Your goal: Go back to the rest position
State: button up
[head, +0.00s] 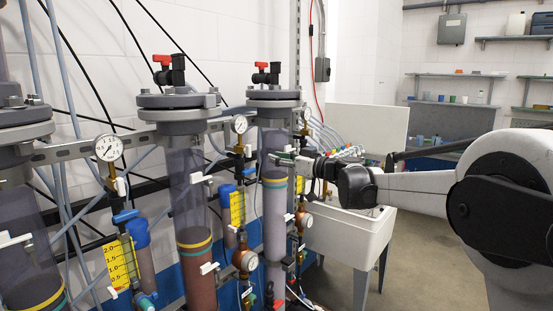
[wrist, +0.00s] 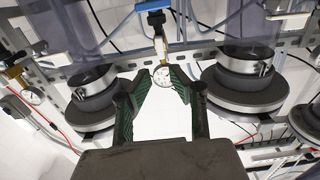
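My gripper (head: 284,158) reaches in from the right in the head view, in front of the rightmost column (head: 275,215). In the wrist view, its two dark green fingers (wrist: 163,72) stand apart, with nothing held between them. A round white dial gauge (wrist: 161,77) shows in the gap between the fingertips. I cannot tell how far beyond the tips it is. My arm is stretched out to the left across the white sink in the head view.
Several clear columns with grey flanges stand along the left wall, including a middle column (head: 193,190). Gauges (head: 109,148), valves and hoses crowd between them. A white sink (head: 350,240) stands behind my arm. Shelves (head: 455,76) hang at the back. Grey floor (head: 420,265) is clear below my arm.

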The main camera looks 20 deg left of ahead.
jog(key=s+d+f+m+h, duration=0.2)
jog(key=s+d+m+h, duration=0.15)
jog(key=s+d, duration=0.65)
jog(key=s+d+f+m+h, duration=0.2)
jog(key=s+d+h, duration=0.2)
jog(key=s+d, duration=0.65)
jog(key=s+d+f+m+h, duration=0.4)
jog(key=s+d+f, duration=0.3)
jog(key=s+d, duration=0.4)
jog(key=s+d+f+m+h, duration=0.4)
jog(key=s+d+f, duration=0.4)
jog(key=s+d, duration=0.3)
jog(key=s+h, duration=0.1)
jog(key=s, duration=0.2)
jog(key=shift+s+d+f, duration=0.25)
